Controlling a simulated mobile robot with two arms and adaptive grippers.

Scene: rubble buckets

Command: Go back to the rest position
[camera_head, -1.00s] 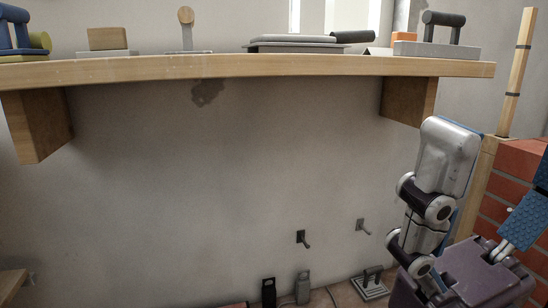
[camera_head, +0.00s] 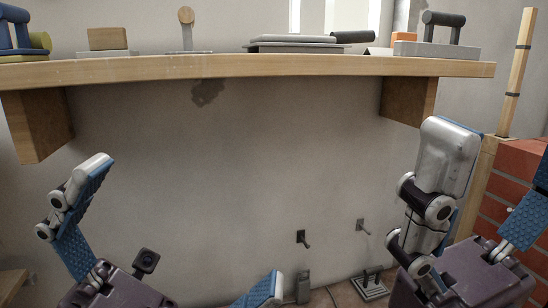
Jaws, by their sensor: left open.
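My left gripper (camera_head: 180,228) is at the lower left, below the shelf, with its dark body at the bottom edge. Its silver and blue fingers are spread wide, with nothing between them, and one finger is partly cut off by the bottom edge. My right gripper (camera_head: 498,155) is at the lower right, in front of the brickwork. Its fingers stand apart with nothing seen between them, and one is cut off by the right edge.
A wooden shelf (camera_head: 260,67) on brackets crosses the top and carries several trowels and floats. Brickwork (camera_head: 518,165) and an upright wooden post (camera_head: 516,75) stand at the right. Two hooks stick out of the wall, and tools stand on the floor below. The wall's middle is clear.

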